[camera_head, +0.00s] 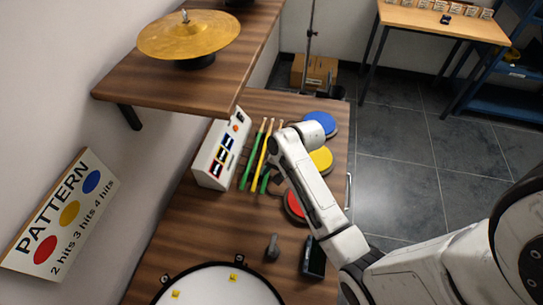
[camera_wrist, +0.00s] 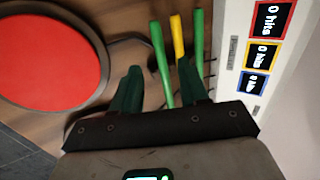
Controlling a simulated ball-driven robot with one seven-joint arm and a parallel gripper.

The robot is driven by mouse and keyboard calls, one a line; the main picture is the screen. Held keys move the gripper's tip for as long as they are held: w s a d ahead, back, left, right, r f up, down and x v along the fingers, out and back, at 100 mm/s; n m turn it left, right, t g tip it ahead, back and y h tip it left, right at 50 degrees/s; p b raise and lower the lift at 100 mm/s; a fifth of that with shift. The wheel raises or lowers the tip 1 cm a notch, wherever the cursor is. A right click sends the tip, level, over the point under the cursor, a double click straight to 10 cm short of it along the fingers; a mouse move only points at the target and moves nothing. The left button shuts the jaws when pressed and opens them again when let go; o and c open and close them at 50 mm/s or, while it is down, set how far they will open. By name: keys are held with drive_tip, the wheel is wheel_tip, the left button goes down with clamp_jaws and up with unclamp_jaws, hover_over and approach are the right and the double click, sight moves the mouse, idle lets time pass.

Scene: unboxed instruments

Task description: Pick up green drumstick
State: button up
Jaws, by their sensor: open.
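Two green drumsticks and a yellow one lie side by side on the wooden table. In the head view, one green drumstick (camera_head: 247,168) is nearest the white box, the yellow drumstick (camera_head: 258,165) is beside it, and the other green drumstick (camera_head: 265,182) is partly hidden by my arm. My gripper (camera_wrist: 158,75) is open, with two dark green fingers. In the wrist view, one green drumstick (camera_wrist: 160,58) runs into the gap between the fingers. The yellow drumstick (camera_wrist: 178,38) and the second green drumstick (camera_wrist: 198,40) show behind and beyond the right finger. I cannot tell whether the fingers touch any drumstick.
A white box (camera_head: 207,170) with hit counters stands left of the drumsticks. Red (camera_head: 294,206), yellow (camera_head: 322,160) and blue (camera_head: 321,122) pads lie to the right. A shelf (camera_head: 150,85) with a cymbal overhangs at upper left. A drum (camera_head: 215,288) stands at the front.

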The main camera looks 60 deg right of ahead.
sight(266, 181)
drive_tip(key=shift+d+x, duration=0.2)
drive_tip(key=shift+x, duration=1.1)
drive_tip(key=shift+d+x, duration=0.15)
drive_tip(key=shift+x, duration=1.2)
drive_tip(key=shift+a, duration=0.1)
clamp_jaws()
